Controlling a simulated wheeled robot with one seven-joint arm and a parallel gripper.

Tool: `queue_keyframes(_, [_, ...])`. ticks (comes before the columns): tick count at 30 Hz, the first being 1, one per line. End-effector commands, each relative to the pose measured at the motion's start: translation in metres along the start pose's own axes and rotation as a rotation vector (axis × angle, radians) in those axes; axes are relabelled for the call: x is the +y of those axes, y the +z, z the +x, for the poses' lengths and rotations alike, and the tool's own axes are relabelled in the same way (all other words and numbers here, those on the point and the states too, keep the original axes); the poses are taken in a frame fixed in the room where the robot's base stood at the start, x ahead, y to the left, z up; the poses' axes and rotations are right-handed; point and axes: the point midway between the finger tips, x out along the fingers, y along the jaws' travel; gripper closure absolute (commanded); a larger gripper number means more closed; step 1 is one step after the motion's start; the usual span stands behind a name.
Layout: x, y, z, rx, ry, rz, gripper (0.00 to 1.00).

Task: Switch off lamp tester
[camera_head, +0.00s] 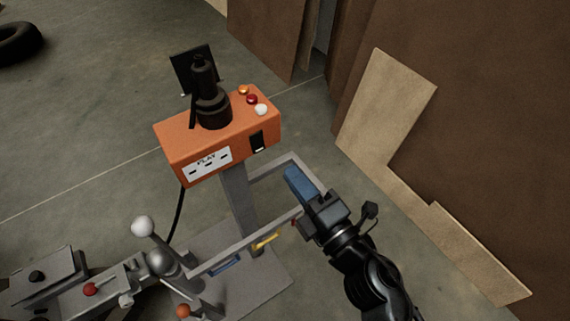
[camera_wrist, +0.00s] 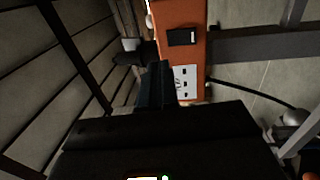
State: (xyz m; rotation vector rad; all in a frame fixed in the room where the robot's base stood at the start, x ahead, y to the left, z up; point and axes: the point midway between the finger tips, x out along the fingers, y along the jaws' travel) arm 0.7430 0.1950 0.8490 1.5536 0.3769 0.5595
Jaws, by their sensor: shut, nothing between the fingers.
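The lamp tester (camera_head: 185,140) is an orange box on a grey post, with a black cylinder and dark panel on top. Its front has a white label with slots (camera_head: 207,164) and a black rocker switch (camera_head: 257,141) with a white lower edge. Amber, red and white knobs sit on its top right. My gripper (camera_head: 292,172) is shut and empty, below and right of the switch, apart from the box. In the wrist view the orange box shows sideways, with the switch (camera_wrist: 183,37) and label beyond my dark fingers (camera_wrist: 160,68).
A grey frame (camera_head: 240,243) with blue and yellow pieces stands below the box, close to my arm. A white-knobbed lever (camera_head: 143,226) is at lower left. Boards (camera_head: 385,115) lean at right. A tyre (camera_head: 18,44) lies at far left. A black cable hangs from the box.

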Motion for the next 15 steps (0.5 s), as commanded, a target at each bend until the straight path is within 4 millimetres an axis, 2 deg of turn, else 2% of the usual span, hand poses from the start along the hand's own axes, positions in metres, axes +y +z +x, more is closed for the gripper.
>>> queue_keyframes(1, [0.001, 0.000, -0.010, -0.001, -0.002, 0.000, 1.00])
queue_keyframes(6, [0.006, 0.000, -0.029, -0.001, -0.001, 0.001, 1.00])
queue_keyframes(15, [0.009, 0.000, -0.036, -0.001, 0.000, 0.000, 1.00])
